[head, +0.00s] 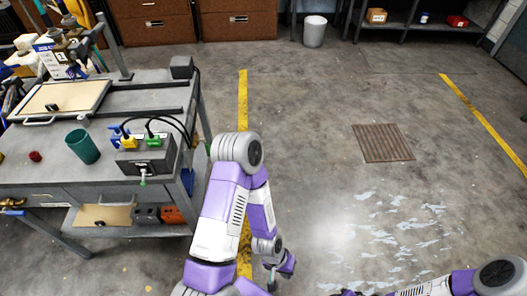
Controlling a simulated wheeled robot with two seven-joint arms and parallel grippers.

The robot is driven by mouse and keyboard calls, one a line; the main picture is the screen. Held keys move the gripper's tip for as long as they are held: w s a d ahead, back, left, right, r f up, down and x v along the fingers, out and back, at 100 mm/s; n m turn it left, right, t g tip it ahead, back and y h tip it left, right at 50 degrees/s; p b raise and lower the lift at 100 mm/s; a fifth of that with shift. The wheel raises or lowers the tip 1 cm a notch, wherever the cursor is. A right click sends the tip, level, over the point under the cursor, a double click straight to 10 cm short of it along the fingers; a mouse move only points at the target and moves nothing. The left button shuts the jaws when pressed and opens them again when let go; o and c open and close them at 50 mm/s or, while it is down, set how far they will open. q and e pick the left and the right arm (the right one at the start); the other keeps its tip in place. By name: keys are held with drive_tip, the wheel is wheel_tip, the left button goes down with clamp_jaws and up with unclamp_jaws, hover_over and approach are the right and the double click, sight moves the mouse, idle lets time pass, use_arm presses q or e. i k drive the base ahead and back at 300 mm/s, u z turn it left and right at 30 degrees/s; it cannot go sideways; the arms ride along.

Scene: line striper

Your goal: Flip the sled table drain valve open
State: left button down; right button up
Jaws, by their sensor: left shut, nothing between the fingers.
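The sled table (110,175) is a grey metal workbench at the left. A small brass-coloured fitting (12,203), which looks like a valve, sits at its near left edge, partly cut off by the picture's border. Its lever position is too small to tell. My left gripper (271,284) hangs low over the floor, right of the table and well apart from it, shut and empty. My right arm (480,282) comes in at the bottom right. Only a dark bit of its end shows at the bottom edge, so the right gripper's fingers are not visible.
On the table are a green cup (82,146), a grey box (147,156) with yellow and green plugs and cables, and a framed board (60,100). A floor grate (383,142) and wet patches lie at right. Brown cabinets (237,20) stand behind. The middle floor is clear.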

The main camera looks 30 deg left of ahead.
sight(206, 144)
drive_tip(key=z, duration=0.7)
drive_tip(key=k, duration=1)
drive_tip(key=u, duration=1.35)
drive_tip(key=i, duration=0.5)
